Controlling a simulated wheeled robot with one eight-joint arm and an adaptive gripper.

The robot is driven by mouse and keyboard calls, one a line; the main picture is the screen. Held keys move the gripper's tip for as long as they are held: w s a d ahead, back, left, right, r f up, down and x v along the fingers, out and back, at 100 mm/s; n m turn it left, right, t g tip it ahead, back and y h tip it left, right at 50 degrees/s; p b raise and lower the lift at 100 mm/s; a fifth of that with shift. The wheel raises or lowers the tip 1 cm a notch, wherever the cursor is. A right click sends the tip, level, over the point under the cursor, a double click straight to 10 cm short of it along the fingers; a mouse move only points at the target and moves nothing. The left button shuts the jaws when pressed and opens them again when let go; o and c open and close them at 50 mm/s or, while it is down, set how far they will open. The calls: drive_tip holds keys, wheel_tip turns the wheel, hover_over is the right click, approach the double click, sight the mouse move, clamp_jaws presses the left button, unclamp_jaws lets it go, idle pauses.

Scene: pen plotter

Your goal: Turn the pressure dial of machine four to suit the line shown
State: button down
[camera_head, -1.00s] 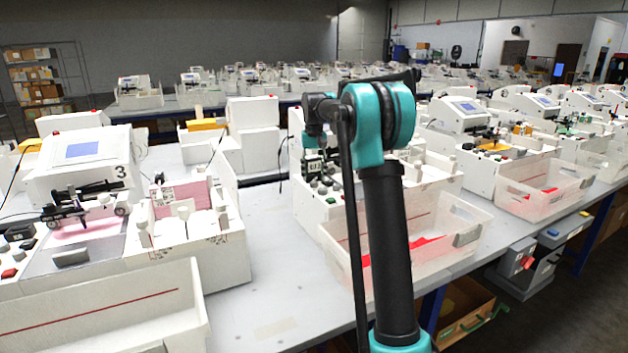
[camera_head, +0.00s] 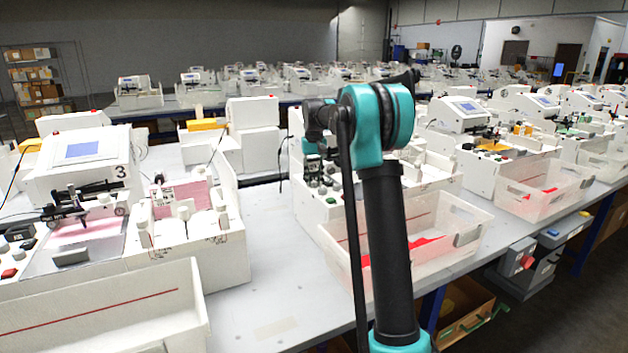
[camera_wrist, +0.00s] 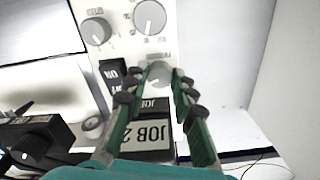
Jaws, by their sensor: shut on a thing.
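In the wrist view, my gripper (camera_wrist: 157,82) has its green, dark-tipped fingers on either side of a grey round knob (camera_wrist: 157,70), and it is shut on it. The knob's pointer and scale are mostly hidden. Two more grey dials with printed scales, a left dial (camera_wrist: 97,31) and an upper dial (camera_wrist: 149,17), sit beyond it on the same white panel. In the head view, the white machine (camera_head: 308,205) under my gripper is partly hidden by my arm, and its number cannot be read.
A black ON switch (camera_wrist: 114,74) is close left of the fingers, and a JOB 2 label (camera_wrist: 148,138) lies between them. In the head view, a clear bin (camera_head: 462,222) stands in front of this machine.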

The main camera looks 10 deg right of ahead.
drive_tip(key=shift+n, duration=0.4)
drive_tip(key=n, duration=1.3)
drive_tip(key=shift+n, duration=1.9)
drive_tip(key=c, duration=1.3)
unclamp_jaws()
drive_tip(key=shift+o, duration=0.2)
